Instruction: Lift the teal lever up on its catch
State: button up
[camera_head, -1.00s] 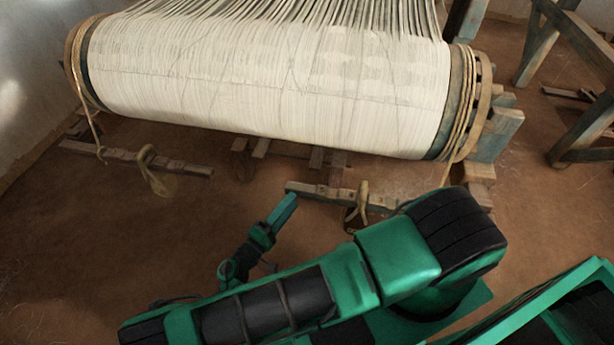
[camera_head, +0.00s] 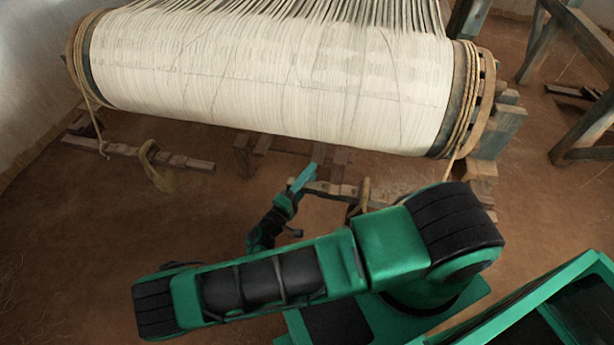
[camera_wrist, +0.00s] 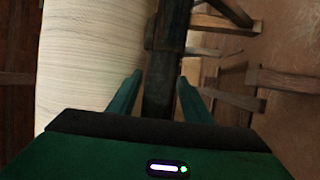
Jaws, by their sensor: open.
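I cannot make out a teal lever or its catch for sure in either view. In the head view my gripper (camera_head: 303,178) is beyond my forearm, below the white warp roll (camera_head: 270,85) in the picture. In the wrist view my gripper (camera_wrist: 160,76) has its two teal fingers apart, with nothing seen held between them. A dark upright wooden bar (camera_wrist: 163,50) shows between and beyond the fingers; I cannot tell how far off it is. The roll fills the left of that view (camera_wrist: 90,60).
The roll's right end has a rope-wound wooden rim (camera_head: 470,100) beside a grey-blue wooden post (camera_head: 497,133). Low wooden pieces with hanging straps (camera_head: 160,172) lie under the roll. A wooden frame (camera_head: 580,130) stands at the right. Brown floor is bare at the left.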

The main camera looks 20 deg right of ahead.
jog(key=shift+d, duration=0.1)
grip_shut()
notch_tip(320, 180, up, 7)
jog(key=m, duration=0.1)
jog(key=shift+d+m+g, duration=0.2)
jog(key=shift+m+g, duration=0.1)
jog(key=shift+s, duration=0.1)
grip_release()
jog(key=shift+a, duration=0.1)
jog(key=v, duration=1)
jog(key=shift+s+a, duration=0.2)
jog(key=shift+a, duration=0.05)
